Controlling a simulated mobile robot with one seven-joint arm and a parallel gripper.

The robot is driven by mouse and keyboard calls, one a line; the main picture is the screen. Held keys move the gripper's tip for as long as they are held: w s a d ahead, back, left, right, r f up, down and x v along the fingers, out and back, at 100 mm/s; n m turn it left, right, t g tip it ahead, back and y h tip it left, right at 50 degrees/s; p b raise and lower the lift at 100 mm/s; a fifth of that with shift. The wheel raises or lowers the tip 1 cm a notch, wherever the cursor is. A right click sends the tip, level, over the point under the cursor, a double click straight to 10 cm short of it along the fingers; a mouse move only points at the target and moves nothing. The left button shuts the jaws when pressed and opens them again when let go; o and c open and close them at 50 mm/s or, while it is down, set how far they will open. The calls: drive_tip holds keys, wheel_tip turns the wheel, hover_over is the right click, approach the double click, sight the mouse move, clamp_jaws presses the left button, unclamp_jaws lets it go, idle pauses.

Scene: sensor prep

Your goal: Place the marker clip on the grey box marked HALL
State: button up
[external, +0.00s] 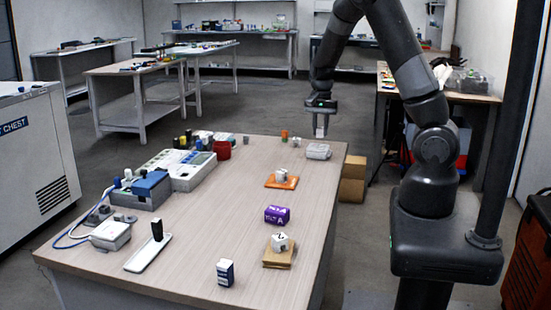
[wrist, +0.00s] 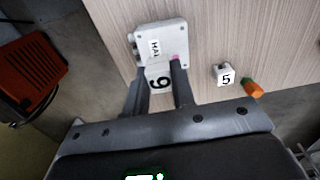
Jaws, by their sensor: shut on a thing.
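The grey box marked HALL (external: 319,151) stands at the far right corner of the table. In the wrist view the box (wrist: 174,32) is pale grey, and its label shows sideways, partly covered. My gripper (external: 320,136) is over the box, pointing down. In the wrist view my gripper (wrist: 158,82) is shut on a white marker clip (wrist: 159,82) with a black digit, 6 or 9. The clip overlaps the near edge of the box in that view; I cannot tell whether they touch. A small pink spot shows by the right finger.
A white cube marked 5 (wrist: 223,75) and an orange-green cylinder (wrist: 252,89) stand beside the box. An orange plate with a white block (external: 281,180), a purple box (external: 277,214) and a wooden block with a white cube (external: 279,250) line the table's right side.

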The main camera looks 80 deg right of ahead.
sight(320, 132)
drive_tip(key=shift+f, duration=1.65)
drive_tip(key=shift+f, duration=0.15)
drive_tip(key=o, duration=1)
drive_tip(key=shift+c, duration=0.2)
